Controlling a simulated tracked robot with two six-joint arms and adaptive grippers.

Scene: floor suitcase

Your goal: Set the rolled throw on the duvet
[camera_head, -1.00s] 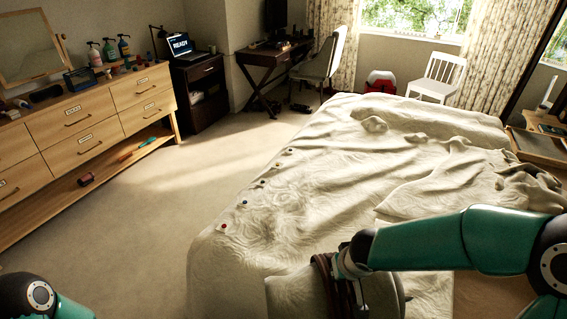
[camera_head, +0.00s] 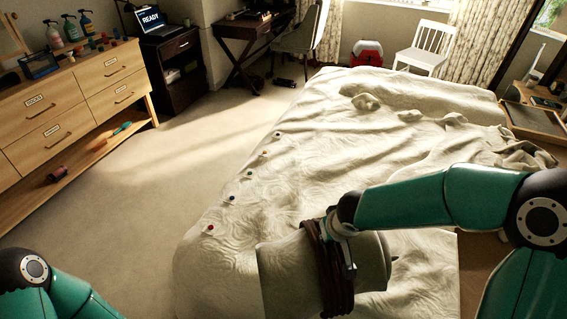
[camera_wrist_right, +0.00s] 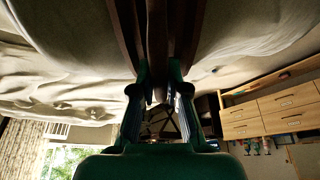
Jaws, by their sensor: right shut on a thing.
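The rolled throw (camera_head: 285,275) is a thick beige roll bound by brown straps (camera_head: 328,265). It shows in the head view at the bottom centre, in front of the near part of the cream duvet (camera_head: 260,215). My right gripper (camera_head: 340,240) is shut on the straps at the top of the roll. In the right wrist view, the brown straps (camera_wrist_right: 157,40) run between the fingers of my right gripper (camera_wrist_right: 158,95), with pale cloth on both sides. I cannot tell whether the underside of the roll touches the duvet. My left gripper is out of view.
Several small coloured round things, including a red one (camera_head: 209,228), lie along the duvet's left side. A wooden dresser (camera_head: 75,110) stands at the left, with clear carpet (camera_head: 120,215) between it and the bed. A tray (camera_head: 535,122) is at the right.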

